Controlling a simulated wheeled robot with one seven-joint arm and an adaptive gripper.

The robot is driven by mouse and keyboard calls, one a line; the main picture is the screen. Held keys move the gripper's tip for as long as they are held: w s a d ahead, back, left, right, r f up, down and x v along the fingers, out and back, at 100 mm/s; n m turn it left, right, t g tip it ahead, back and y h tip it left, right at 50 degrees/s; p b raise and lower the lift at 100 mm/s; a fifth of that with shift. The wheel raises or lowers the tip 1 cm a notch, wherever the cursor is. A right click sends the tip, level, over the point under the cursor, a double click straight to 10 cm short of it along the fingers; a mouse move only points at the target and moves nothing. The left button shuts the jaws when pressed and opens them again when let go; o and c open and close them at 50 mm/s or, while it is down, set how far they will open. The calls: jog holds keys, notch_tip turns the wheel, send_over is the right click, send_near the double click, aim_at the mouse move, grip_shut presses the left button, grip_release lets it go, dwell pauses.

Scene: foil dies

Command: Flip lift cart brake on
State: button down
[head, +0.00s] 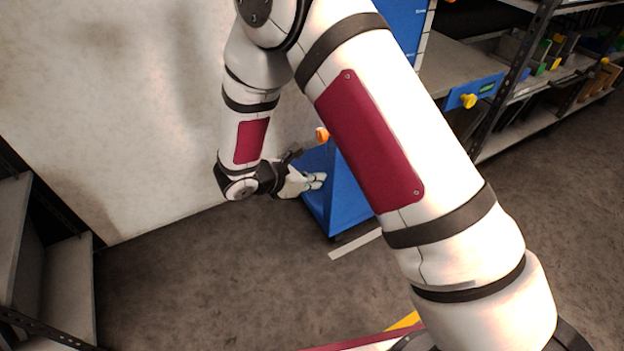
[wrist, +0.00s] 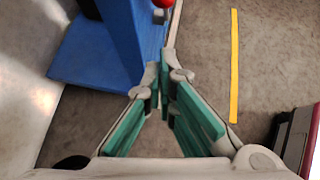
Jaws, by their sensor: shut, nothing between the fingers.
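The blue lift cart (head: 345,203) stands by the pale wall, partly hidden behind my arm. Its blue base and upright also show in the wrist view (wrist: 88,58). An orange knob (head: 321,134) is at the cart's side, above my gripper in the head view. A red round knob (wrist: 163,3) is cut by the top edge of the wrist view. I cannot tell which part is the brake. My gripper (head: 319,181) is shut and empty, low beside the cart; in the wrist view its fingertips (wrist: 166,72) come together just right of the blue base.
Shelving (head: 540,110) with bins stands at the right, with a yellow knob (head: 468,100) on a blue panel. Grey shelves (head: 65,280) stand at the left. A yellow floor stripe (wrist: 234,65) runs right of my gripper. The floor left of the cart is clear.

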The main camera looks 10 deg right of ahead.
jog(key=w+d+f+b, duration=0.1)
jog(key=d, duration=0.1)
jog(key=w+d+f+b, duration=0.1)
jog(key=w+d, duration=0.1)
jog(key=d, duration=0.1)
jog(key=w+d+f+b, duration=0.1)
jog(key=d, duration=0.1)
jog(key=shift+w+d, duration=0.15)
jog(key=shift+d, duration=0.2)
jog(key=shift+r, duration=0.1)
jog(key=shift+w+d+r+y+p, duration=0.1)
jog(key=shift+d+r+y+p, duration=0.2)
jog(key=shift+p, duration=0.25)
